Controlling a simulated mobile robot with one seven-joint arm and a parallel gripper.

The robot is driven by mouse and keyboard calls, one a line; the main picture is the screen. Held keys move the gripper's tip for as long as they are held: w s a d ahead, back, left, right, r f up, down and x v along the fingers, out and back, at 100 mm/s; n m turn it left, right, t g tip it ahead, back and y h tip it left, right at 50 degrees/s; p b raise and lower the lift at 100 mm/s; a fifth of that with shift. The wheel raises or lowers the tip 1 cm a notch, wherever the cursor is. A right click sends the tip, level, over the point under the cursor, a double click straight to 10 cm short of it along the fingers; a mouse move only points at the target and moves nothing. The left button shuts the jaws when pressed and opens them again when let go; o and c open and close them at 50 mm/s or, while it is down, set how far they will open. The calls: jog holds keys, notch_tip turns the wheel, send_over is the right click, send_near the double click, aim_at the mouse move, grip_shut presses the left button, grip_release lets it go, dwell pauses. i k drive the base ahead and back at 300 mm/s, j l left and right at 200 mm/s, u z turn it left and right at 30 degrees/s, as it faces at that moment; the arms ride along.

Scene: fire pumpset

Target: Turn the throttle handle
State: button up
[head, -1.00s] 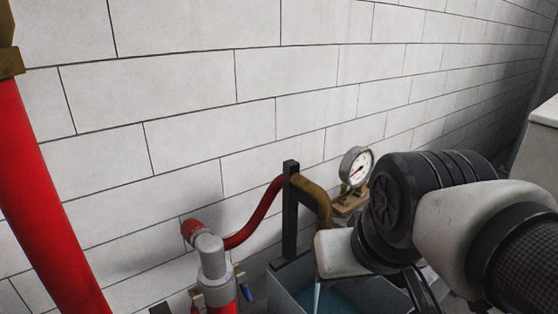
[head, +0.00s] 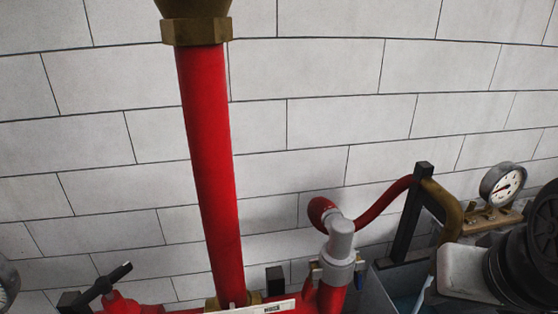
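A black T-shaped handle (head: 104,284) sits on a red fitting at the lower left of the head view, tilted up to the right. A small blue lever (head: 359,262) shows beside the grey-capped red valve (head: 341,240) right of centre. No label shows which of these is the throttle handle. My black and white arm links enter at the lower right edge, far from the black handle. My gripper is outside the picture, so its fingers cannot be seen.
A thick red vertical pipe (head: 208,165) with a brass collar (head: 194,31) stands between the black handle and my arm. A pressure gauge (head: 502,185) and a black post (head: 409,215) are at the right. Behind is a white block wall (head: 330,65).

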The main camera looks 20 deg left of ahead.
aim_at(103, 285)
jog(key=k+j+u, duration=0.15)
jog(key=j+u, duration=0.3)
jog(key=j, duration=0.85)
jog(key=j+u, duration=0.4)
jog(key=j, duration=0.85)
jog(key=i, duration=0.05)
